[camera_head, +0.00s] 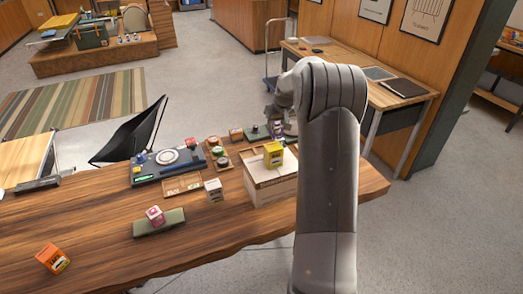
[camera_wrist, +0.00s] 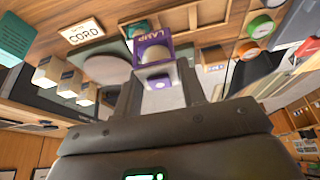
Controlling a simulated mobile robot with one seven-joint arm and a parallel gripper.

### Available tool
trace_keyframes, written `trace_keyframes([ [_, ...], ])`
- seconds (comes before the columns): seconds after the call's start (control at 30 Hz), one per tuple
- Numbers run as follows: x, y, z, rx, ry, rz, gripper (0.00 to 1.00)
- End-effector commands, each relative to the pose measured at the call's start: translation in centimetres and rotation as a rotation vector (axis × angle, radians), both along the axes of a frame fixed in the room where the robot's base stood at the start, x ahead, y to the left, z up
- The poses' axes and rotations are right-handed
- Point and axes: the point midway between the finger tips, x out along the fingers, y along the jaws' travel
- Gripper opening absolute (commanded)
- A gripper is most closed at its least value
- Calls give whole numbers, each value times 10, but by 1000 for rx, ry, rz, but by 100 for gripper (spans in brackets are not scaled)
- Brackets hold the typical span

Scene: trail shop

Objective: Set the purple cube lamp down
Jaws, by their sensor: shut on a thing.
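The purple cube lamp (camera_wrist: 152,48) is a purple box marked LAMP with a pale round patch on its front. In the wrist view it sits between the fingertips of my gripper (camera_wrist: 158,88), which is shut on it. In the head view my arm hides most of the gripper; a small purple patch (camera_head: 278,131) of the lamp shows beside it, near the table's far edge. A dark green pad (camera_head: 256,133) lies just left of it. Whether the lamp touches the surface below cannot be told.
The wooden table (camera_head: 100,240) holds a cardboard box (camera_head: 268,180) with a yellow box (camera_head: 273,154) on it, close to my arm. A tray of round items (camera_head: 219,153) and a grey device (camera_head: 167,163) stand left. A CORD card (camera_wrist: 82,32) shows in the wrist view.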

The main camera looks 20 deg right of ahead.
Motion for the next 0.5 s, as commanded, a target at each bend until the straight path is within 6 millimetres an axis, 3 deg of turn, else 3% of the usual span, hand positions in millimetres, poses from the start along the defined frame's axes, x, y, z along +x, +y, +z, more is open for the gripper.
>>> trace_keyframes([
  [0.1,-18,-28,3,-1,-2,-4,14],
  [0.23,-29,-43,4,-1,-3,1,14],
  [0.37,-25,-40,-2,-1,-2,5,14],
  [0.5,-4,-19,-20,-1,-2,8,14],
])
